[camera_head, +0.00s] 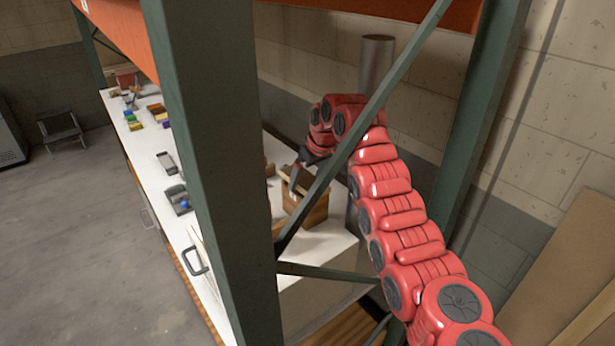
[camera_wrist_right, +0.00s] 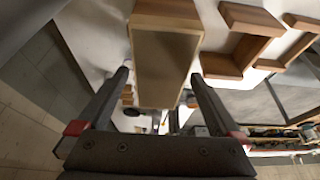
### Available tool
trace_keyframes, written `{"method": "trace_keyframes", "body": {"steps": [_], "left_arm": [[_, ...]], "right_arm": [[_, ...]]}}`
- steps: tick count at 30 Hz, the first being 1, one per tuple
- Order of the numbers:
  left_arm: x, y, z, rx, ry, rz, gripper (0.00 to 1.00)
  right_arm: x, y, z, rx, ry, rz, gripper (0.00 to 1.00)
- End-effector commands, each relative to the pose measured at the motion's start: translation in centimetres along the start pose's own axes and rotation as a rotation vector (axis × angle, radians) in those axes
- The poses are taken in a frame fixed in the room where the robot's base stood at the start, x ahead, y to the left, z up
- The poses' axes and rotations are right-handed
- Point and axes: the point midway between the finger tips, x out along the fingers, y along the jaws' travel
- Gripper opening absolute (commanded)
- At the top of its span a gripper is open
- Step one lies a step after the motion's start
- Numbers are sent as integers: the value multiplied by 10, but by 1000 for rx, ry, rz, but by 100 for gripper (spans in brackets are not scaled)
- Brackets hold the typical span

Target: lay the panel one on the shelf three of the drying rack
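My right gripper (camera_head: 294,177) is at the far end of the red arm, over the white table, close to a wooden box-like thing (camera_head: 312,215). In the right wrist view the two fingers of this gripper (camera_wrist_right: 159,74) are wide apart. A tan panel-like face with brown wooden edges (camera_wrist_right: 165,62) shows between and beyond the fingertips; I cannot tell whether they touch it or whether it is panel one. Brown wooden frame pieces (camera_wrist_right: 243,42) lie to its right. I cannot make out the drying rack or its shelf three for sure. My left gripper is out of view.
A green metal post (camera_head: 220,150) and a diagonal brace (camera_head: 365,120) stand in front of the white table (camera_head: 180,222) and partly hide it. A grey cylinder (camera_head: 376,65) stands behind my gripper. Small items lie along the table.

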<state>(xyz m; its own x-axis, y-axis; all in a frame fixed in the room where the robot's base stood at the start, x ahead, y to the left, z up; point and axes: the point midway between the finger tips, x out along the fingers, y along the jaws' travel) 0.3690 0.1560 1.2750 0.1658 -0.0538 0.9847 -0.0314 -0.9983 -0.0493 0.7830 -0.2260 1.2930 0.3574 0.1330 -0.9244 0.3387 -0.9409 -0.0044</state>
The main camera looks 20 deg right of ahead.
Motion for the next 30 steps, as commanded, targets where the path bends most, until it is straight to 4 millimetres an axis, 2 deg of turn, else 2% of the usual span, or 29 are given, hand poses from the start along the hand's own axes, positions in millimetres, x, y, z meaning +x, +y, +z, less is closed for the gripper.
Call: {"method": "trace_keyframes", "body": {"steps": [6, 8, 15, 23, 25, 30], "left_arm": [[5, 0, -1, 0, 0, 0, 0], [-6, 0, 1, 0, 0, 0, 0], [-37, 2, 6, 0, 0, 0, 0], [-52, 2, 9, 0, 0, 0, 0], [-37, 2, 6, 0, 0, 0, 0], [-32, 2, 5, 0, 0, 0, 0]], "right_arm": [[-5, 0, -2, 0, 0, 0, 100], [-7, 0, -1, 0, 4, 2, 100], [-54, 0, -1, -1, 8, 5, 100], [-98, -1, -1, -2, 5, 2, 100], [-116, 2, -4, 1, 5, 3, 100], [-123, 0, -2, -1, 1, 0, 100]]}}
